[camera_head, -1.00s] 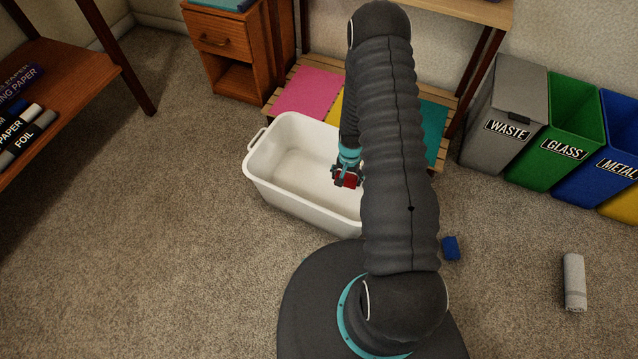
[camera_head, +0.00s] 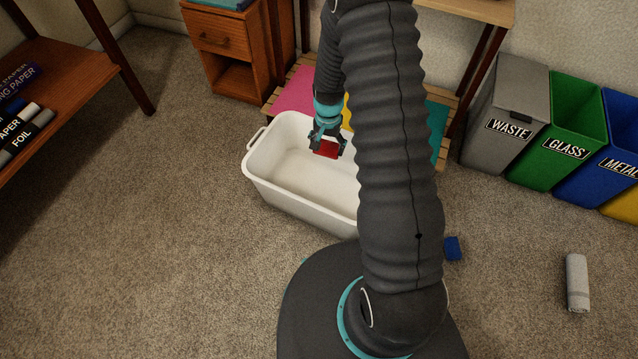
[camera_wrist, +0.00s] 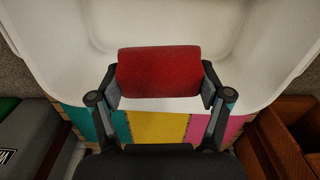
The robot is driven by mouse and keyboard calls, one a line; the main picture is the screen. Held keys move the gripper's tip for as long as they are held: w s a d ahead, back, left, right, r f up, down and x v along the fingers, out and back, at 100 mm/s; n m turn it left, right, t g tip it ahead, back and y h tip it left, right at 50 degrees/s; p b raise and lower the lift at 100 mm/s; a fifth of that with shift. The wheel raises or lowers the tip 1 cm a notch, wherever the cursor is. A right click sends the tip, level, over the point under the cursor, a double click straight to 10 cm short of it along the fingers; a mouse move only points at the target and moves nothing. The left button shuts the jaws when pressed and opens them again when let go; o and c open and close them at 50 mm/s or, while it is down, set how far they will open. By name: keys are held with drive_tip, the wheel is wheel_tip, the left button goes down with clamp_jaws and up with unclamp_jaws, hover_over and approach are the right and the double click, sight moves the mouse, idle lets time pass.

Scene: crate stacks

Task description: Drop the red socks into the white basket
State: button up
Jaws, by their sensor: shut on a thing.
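The red socks (camera_head: 327,149) are a small rolled bundle held between the fingers of my gripper (camera_head: 328,141). In the wrist view the red roll (camera_wrist: 158,71) lies across between the two fingertips (camera_wrist: 160,88). The white basket (camera_head: 259,176) stands on the carpet in front of the slatted rack and is open at the top. In both views the socks appear over the basket's opening; their exact height above its floor is hard to tell. The basket's visible floor is empty. My arm hides its right end.
A slatted rack (camera_head: 442,158) with coloured panels stands behind the basket. A wooden cabinet (camera_head: 222,42) is at the back left. Bins, including a grey waste bin (camera_head: 506,112), line the right. A blue bundle (camera_head: 452,248) and a grey roll (camera_head: 577,282) lie on the carpet.

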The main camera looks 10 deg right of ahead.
wheel_tip(320, 180, down, 6)
drive_tip(key=b, duration=0.3)
drive_tip(key=shift+r, duration=0.15)
drive_tip(key=o, duration=0.9)
drive_tip(key=shift+r, duration=0.1)
wheel_tip(320, 180, up, 12)
drive_tip(key=shift+f, duration=0.1)
idle(0.5)
